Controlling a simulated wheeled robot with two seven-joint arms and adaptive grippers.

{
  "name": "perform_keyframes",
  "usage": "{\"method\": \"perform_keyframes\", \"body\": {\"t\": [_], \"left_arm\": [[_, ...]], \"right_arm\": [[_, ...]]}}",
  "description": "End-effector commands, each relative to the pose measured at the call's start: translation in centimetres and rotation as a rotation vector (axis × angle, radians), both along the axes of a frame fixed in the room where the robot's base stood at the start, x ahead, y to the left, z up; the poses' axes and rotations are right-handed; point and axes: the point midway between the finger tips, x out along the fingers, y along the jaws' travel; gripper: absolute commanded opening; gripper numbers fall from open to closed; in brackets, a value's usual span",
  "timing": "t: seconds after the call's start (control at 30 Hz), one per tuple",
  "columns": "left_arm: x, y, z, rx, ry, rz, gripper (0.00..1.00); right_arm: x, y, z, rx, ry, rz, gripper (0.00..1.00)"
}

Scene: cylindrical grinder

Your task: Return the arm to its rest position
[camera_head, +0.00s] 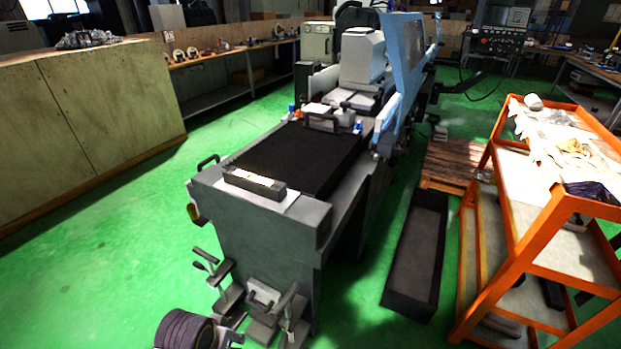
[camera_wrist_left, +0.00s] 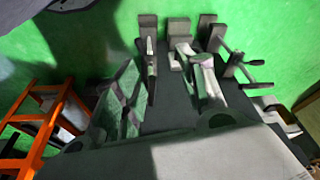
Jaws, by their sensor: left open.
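My left gripper (camera_wrist_left: 157,60) shows in the left wrist view, its two fingers spread apart with nothing clearly held between them. Its fingers reach up the picture in front of the levers and blocks (camera_wrist_left: 178,30) on the machine's near end. My right gripper is in neither view. The grinding machine (camera_head: 265,225) stands in the middle of the head view. A dark rectangular block (camera_head: 255,183) rests on its near top end, apart from any gripper.
Levers and blocks (camera_head: 265,300) stand at the machine's near end. An orange cart (camera_head: 535,240) with cloths is on the right, also in the left wrist view (camera_wrist_left: 55,85). A long black bin (camera_head: 415,255) lies between. A wooden cabinet (camera_head: 90,110) stands left; the green floor beside it is open.

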Motion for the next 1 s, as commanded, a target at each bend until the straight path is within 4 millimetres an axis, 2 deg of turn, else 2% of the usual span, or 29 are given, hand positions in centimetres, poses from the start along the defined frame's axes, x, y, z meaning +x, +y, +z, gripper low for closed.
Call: {"method": "perform_keyframes", "body": {"t": [0.4,0.77,1.0], "left_arm": [[-1.6,1.8,1.7,0.029,-0.019,0.02,0.41],[-0.7,1.7,-1.2,0.031,-0.01,0.017,0.41],[-0.1,1.7,-4.2,0.035,0.0,0.015,0.41]], "right_arm": [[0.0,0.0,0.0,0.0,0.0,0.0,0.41],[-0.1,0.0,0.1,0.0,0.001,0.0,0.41],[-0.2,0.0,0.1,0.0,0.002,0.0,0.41]]}}
